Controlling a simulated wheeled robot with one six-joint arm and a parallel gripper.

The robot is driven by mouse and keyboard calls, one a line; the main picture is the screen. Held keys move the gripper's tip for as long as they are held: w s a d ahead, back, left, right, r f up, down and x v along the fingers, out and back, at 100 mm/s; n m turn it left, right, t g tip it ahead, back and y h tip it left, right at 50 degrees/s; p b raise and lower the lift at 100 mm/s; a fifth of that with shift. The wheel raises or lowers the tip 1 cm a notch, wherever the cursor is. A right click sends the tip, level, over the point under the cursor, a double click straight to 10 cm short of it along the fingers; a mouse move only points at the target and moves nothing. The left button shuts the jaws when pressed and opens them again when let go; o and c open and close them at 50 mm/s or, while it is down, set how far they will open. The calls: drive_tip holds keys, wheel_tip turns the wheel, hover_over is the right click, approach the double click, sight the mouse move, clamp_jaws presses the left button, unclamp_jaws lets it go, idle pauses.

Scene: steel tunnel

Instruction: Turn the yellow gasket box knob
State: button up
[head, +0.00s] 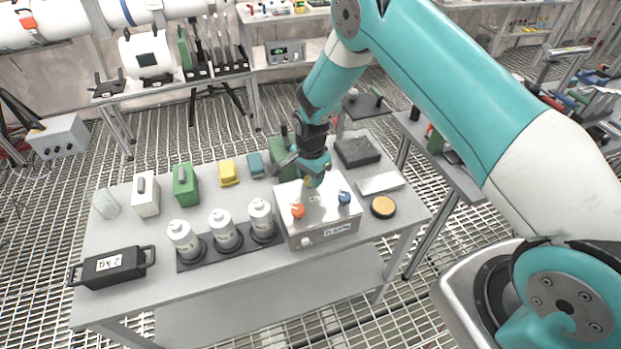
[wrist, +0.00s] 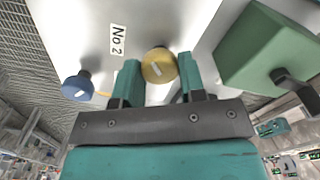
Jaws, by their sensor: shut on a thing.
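The gasket box (head: 323,222) is a light metal box on the table in the head view, with knobs on its top. The round yellow knob (wrist: 159,66) has a small white mark and sits between my two teal fingers in the wrist view. My gripper (head: 309,179) reaches down over the back of the box top and is shut on the yellow knob, largely covering it in the head view. The orange knob (head: 298,211) is at the front left of the top. The blue knob (head: 344,198) is at the right and also shows in the wrist view (wrist: 76,86).
Three white canisters (head: 224,230) stand in a dark rack left of the box. A green block (wrist: 270,57) is close beside the box. A dark block (head: 357,152), a pale slab (head: 380,183) and a black-rimmed tan disc (head: 383,207) lie to the right.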

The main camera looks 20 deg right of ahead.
drive_tip(key=n+b, duration=0.2)
drive_tip(key=n, duration=0.1)
drive_tip(key=shift+f+n+b, duration=0.15)
drive_tip(key=shift+n+b, duration=0.15)
drive_tip(key=n+b, duration=0.2)
drive_tip(key=n, duration=0.1)
drive_tip(key=shift+n, duration=0.3)
drive_tip(key=n+b, duration=0.1)
drive_tip(key=n, duration=0.2)
drive_tip(key=shift+n+b, duration=0.4)
drive_tip(key=n+b, duration=0.1)
drive_tip(key=n, duration=0.3)
drive_tip(key=shift+b, duration=0.3)
drive_tip(key=n+b, duration=0.1)
drive_tip(key=n, duration=0.5)
drive_tip(key=shift+n+b, duration=0.3)
drive_tip(key=shift+n, duration=0.1)
drive_tip(key=n+b, duration=0.1)
drive_tip(key=n, duration=0.5)
drive_tip(key=shift+r, duration=0.2)
drive_tip(key=shift+n, duration=0.3)
drive_tip(key=o, duration=0.9)
